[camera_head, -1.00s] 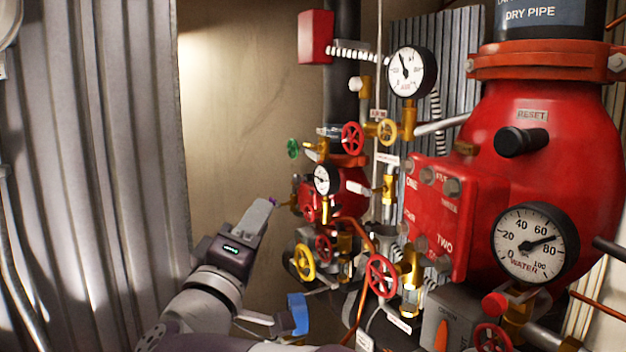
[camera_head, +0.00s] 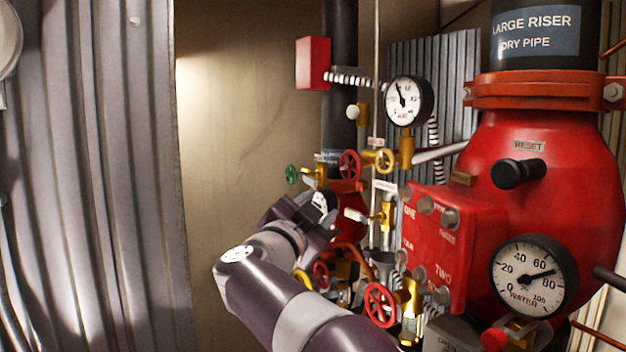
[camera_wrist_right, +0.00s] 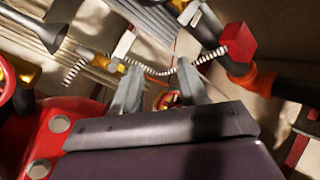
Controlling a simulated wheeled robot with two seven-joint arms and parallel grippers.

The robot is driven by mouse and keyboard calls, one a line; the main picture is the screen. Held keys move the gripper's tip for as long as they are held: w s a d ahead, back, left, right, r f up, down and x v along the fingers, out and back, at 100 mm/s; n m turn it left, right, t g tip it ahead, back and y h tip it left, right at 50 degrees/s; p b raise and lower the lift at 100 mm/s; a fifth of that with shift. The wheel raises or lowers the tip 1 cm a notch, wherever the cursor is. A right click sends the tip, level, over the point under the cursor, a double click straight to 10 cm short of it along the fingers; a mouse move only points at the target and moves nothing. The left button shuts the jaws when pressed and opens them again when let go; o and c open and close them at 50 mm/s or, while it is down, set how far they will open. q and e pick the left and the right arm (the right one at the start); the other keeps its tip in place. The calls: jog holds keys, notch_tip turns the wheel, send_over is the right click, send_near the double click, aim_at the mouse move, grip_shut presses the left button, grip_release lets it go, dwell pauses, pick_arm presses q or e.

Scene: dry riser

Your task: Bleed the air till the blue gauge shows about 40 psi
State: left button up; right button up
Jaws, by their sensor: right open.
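A white-faced air gauge (camera_head: 405,101) stands at upper centre in the head view. Its needle points up and slightly left; its figures are too small to read surely. No gauge shows clearly blue. A small gauge (camera_head: 320,201) is partly hidden behind my right gripper. My right gripper (camera_head: 326,222) is in front of the small valves at centre, its fingertips hard to make out there. In the right wrist view, its two fingers (camera_wrist_right: 158,88) are apart and empty, with a red and yellow handwheel (camera_wrist_right: 167,99) showing beyond the gap. My left gripper is not in view.
A water gauge (camera_head: 532,276) on the right reads near 75. The large red valve body (camera_head: 570,160) and red cover plate (camera_head: 430,235) crowd the right. Room is free before the left wall (camera_head: 245,120).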

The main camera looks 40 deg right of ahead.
aim_at(311, 183)
jog(key=w+d+m+t+p, duration=0.1)
jog(key=w+d+m+p, duration=0.1)
jog(key=w+m, duration=0.1)
jog(key=w+d+r+m+t+y+p, duration=0.1)
jog(key=w+d+m+p, duration=0.1)
jog(key=w+d+m, duration=0.1)
jog(key=w+d+r+m+y+p, duration=0.1)
jog(key=w+d+m+p, duration=0.1)
jog(key=w+m+p, duration=0.1)
jog(key=shift+w+d+r+m+t, duration=0.15)
jog(key=shift+w+m+t, duration=0.2)
jog(key=shift+w, duration=0.25)
jog(key=shift+w+d, duration=0.25)
jog(key=shift+d, duration=0.1)
jog(key=shift+f, duration=0.2)
jog(key=shift+s, duration=0.1)
grip_shut()
jog(key=shift+r, duration=0.1)
